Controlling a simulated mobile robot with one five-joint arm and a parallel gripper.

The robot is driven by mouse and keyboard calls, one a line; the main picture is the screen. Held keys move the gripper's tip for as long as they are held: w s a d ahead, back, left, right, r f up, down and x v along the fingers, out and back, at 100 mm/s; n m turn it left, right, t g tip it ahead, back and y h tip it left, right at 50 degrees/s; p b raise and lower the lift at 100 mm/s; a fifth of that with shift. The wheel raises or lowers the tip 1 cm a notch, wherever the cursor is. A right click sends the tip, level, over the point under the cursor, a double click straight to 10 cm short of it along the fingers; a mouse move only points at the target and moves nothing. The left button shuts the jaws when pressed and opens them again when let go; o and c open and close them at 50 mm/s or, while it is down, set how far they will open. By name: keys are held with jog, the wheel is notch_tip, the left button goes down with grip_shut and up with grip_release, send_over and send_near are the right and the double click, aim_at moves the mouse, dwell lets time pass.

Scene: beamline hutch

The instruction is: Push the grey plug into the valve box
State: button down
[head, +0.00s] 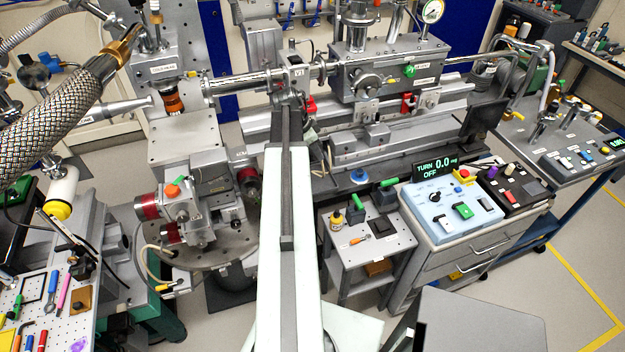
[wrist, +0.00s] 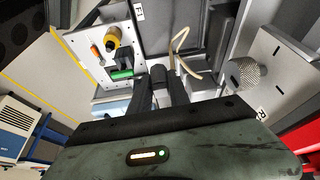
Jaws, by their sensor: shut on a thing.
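My gripper (wrist: 165,84) is shut at the middle of the wrist view. What it holds is mostly hidden between the dark fingers; it appears to be the grey plug, with a beige cable (wrist: 183,42) looping beyond the fingertips. In the head view my arm reaches up the middle, and its far end covers the gripper and plug. Just beyond that end, a grey box labelled V1 (head: 295,74) sits on the beam pipe; it may be the valve box. I cannot tell whether the plug touches it. The wrist view shows a grey slotted block with a knurled knob (wrist: 247,74) right of the fingers.
A small grey side table (head: 390,236) holds a yellow bottle (head: 337,219), an orange screwdriver (head: 360,239) and a green-handled black block (head: 355,208). A red-capped motor stage (head: 180,205) stands left of my arm. A braided hose (head: 60,125) crosses the upper left.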

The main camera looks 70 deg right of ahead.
jog(key=b, duration=1.4)
send_near(316, 179)
jog(key=s+f, duration=0.2)
jog(key=s+a+f, duration=0.1)
jog(key=s+f, duration=0.1)
jog(key=f, duration=0.1)
jog(key=shift+a, duration=0.2)
jog(key=shift+r, duration=0.1)
jog(key=shift+w+d+r, duration=0.1)
jog(key=shift+d, duration=0.1)
jog(key=w+d, duration=0.1)
jog(key=w+d+f, duration=0.1)
jog(key=shift+w+d+f+b, duration=0.1)
jog(key=shift+w+d+b, duration=0.05)
jog(key=shift+d+b, duration=0.25)
jog(key=shift+a+r, duration=0.1)
jog(key=shift+r, duration=0.1)
jog(key=shift+f, duration=0.25)
jog(key=c, duration=1.2)
grip_release()
jog(key=shift+c, duration=0.2)
